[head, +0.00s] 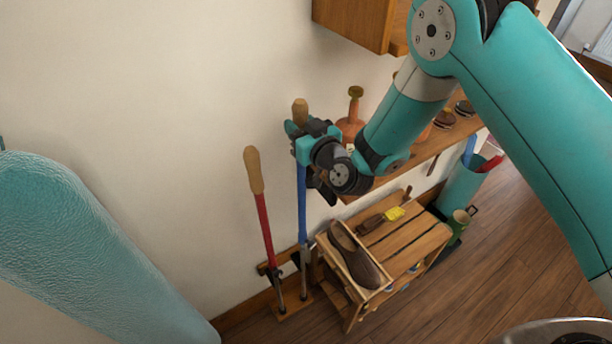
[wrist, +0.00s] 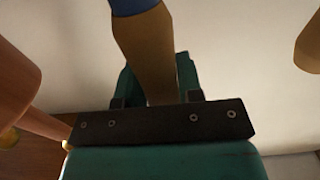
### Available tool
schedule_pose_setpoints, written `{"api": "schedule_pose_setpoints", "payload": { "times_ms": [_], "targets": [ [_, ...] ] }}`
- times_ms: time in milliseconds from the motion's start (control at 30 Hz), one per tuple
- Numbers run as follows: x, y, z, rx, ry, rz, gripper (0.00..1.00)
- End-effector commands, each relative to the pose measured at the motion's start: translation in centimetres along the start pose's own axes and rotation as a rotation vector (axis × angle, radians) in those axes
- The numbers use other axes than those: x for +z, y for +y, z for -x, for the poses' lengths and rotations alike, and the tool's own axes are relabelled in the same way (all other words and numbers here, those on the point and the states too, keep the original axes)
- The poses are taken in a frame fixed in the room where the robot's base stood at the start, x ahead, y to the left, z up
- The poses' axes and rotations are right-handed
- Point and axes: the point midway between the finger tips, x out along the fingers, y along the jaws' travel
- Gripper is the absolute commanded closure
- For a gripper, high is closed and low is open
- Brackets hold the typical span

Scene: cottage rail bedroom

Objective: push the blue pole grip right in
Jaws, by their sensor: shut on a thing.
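The blue pole (head: 302,205) stands upright near the wall, its foot in a low wooden rack on the floor. Its wooden grip (head: 300,108) sticks up above my gripper (head: 298,131). My gripper is shut around the top of this pole. In the wrist view the tan grip (wrist: 148,50) passes between the fingers (wrist: 155,85), with a bit of blue (wrist: 132,5) at the top edge. The gripper body hides part of the grip, and I cannot tell how deep it sits in the pole.
A red pole (head: 264,225) with a wooden grip (head: 253,170) leans just left. A wall shelf (head: 425,150) is behind my arm. A teal bin (head: 460,187) stands farther right.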

Motion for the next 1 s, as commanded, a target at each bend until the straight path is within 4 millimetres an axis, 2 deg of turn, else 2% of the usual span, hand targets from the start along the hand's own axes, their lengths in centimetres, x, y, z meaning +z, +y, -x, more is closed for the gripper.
{"api": "schedule_pose_setpoints", "payload": {
  "times_ms": [1000],
  "targets": [
    [5.3, 0.0, 0.0, -0.001, -0.001, 0.001, 0.83]
  ]
}}
